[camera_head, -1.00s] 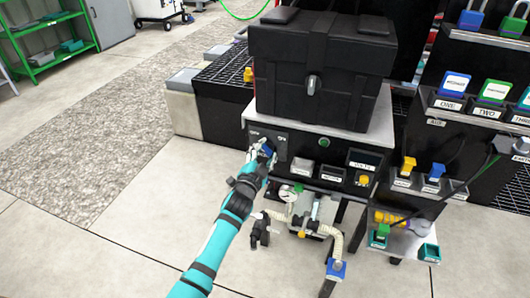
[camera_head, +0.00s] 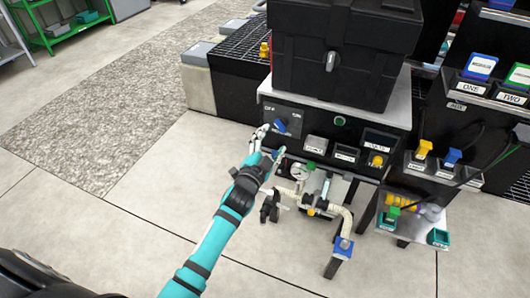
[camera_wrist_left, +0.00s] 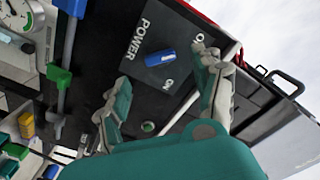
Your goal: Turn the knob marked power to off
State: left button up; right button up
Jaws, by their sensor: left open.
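The power knob (camera_head: 281,124) is blue and sits on a dark plate at the left of the black front panel (camera_head: 260,113). In the head view the plate has OFF at its upper left and ON at its upper right. In the left wrist view the knob (camera_wrist_left: 160,57) lies beside the word POWER, with ON lettering near it; the other label is partly covered by a finger. My left gripper (camera_head: 271,142) is open, just below and left of the knob. My right gripper is not in view.
A large black case (camera_head: 345,60) stands on top of the panel unit. Right of the knob are a green button (camera_head: 340,121) and a yellow one (camera_head: 377,160). A gauge (camera_head: 299,171) and pipes sit below. Open floor lies to the left.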

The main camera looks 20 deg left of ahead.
pick_arm(q)
jog(key=s, duration=0.5)
jog(key=shift+s, duration=0.3)
jog(key=s+a+f+n+g, duration=0.1)
jog(key=s+f+n+g, duration=0.35)
jog(key=s+f, duration=0.8)
jog(key=s+f+n+g, duration=0.2)
jog(key=s+f+g, duration=0.65)
jog(key=f, duration=0.65)
jog(key=s+a+f+g+p, duration=0.1)
jog(key=s+f+g+p, duration=0.1)
jog(key=s+p, duration=0.6)
jog(key=s+a+f+g+p, duration=0.1)
jog(key=s+f+p, duration=0.4)
jog(key=s, duration=1.5)
jog(key=g+p, duration=0.1)
jog(key=p, duration=0.3)
jog(key=shift+a+f+y, duration=0.15)
jog(key=shift+a+y, duration=0.1)
jog(key=shift+y, duration=0.05)
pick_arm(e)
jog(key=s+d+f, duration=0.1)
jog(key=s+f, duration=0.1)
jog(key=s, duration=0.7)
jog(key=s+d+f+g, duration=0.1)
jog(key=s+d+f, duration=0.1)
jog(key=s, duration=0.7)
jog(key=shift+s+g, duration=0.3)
